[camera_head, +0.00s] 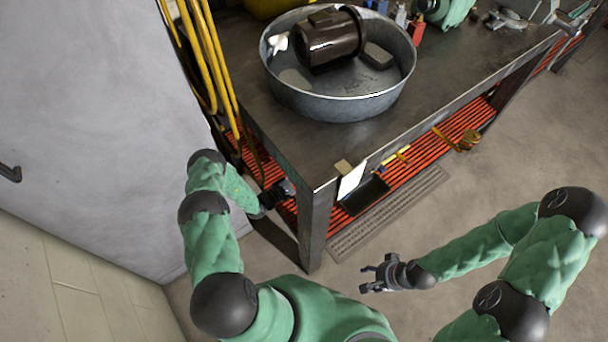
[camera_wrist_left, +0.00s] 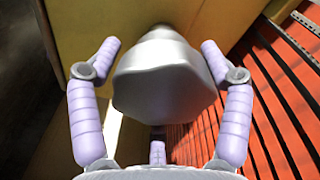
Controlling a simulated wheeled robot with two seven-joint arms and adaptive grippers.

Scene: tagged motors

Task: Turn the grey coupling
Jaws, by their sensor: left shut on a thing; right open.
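The grey coupling (camera_wrist_left: 165,85) shows in the left wrist view as a rounded, faceted grey metal knob in front of a yellow surface. My left gripper (camera_wrist_left: 160,60) has its lilac fingers on both sides of it and is shut on it. In the head view my left gripper (camera_head: 284,190) reaches in at the left end of the workbench, below its top; the coupling cannot be made out there. My right gripper (camera_head: 367,277) is open and empty, above the floor in front of the bench.
The workbench (camera_head: 450,85) carries a round metal tub (camera_head: 335,105) with a dark brown motor (camera_head: 331,38) in it. Yellow hoses (camera_head: 207,60) hang at its left end. A red slatted shelf (camera_head: 468,118) lies below. A bench leg (camera_head: 314,230) stands beside my left gripper. The floor at right is clear.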

